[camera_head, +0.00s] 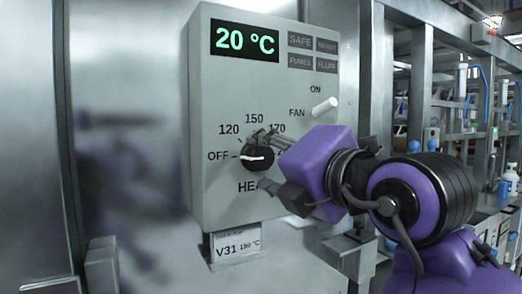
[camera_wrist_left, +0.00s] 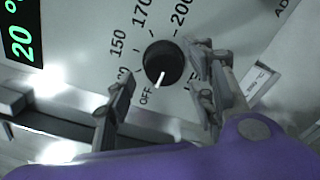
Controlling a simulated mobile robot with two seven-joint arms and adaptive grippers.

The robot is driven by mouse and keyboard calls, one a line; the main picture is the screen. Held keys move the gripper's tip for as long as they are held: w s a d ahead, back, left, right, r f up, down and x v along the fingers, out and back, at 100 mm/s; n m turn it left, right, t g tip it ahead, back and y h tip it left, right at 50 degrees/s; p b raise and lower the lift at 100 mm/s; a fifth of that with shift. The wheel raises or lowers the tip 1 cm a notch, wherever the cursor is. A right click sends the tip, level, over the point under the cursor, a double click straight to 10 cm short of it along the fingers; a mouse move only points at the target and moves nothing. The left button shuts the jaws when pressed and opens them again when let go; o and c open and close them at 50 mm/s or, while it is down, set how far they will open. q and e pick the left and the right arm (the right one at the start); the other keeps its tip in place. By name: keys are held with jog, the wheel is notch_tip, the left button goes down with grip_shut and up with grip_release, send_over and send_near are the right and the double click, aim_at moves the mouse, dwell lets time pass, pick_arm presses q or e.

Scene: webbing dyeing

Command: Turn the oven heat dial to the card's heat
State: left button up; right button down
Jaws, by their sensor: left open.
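The black heat dial (camera_head: 257,157) is on the grey control box (camera_head: 215,110), and its white pointer is toward OFF. The dial's scale shows OFF, 120, 150 and 170, and 200 also shows in the left wrist view. The card (camera_head: 238,246) below the box reads V31 and 150 °C. My left gripper (camera_head: 265,163) is open, with one finger above the dial and one below it. In the left wrist view the dial (camera_wrist_left: 163,62) lies between the spread fingers (camera_wrist_left: 160,75); I cannot tell whether they touch it. My right gripper is not in view.
The display (camera_head: 245,41) reads 20 °C. A white fan switch (camera_head: 325,107) sticks out to the upper right of the dial, close to my gripper. Indicator labels (camera_head: 312,53) are at the top right. Steel panels (camera_head: 125,150) stand left of the box, and shelving is at the right.

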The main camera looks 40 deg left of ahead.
aim_at(263, 154)
pick_arm(q)
jog(key=shift+x, duration=1.65)
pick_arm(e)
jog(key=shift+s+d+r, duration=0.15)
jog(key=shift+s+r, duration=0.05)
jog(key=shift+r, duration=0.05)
pick_arm(q)
jog(key=shift+d, duration=0.1)
jog(key=shift+c, duration=0.5)
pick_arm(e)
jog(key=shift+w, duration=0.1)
pick_arm(q)
jog(key=c, duration=1)
jog(key=shift+r+p, duration=0.1)
jog(key=shift+p, duration=0.2)
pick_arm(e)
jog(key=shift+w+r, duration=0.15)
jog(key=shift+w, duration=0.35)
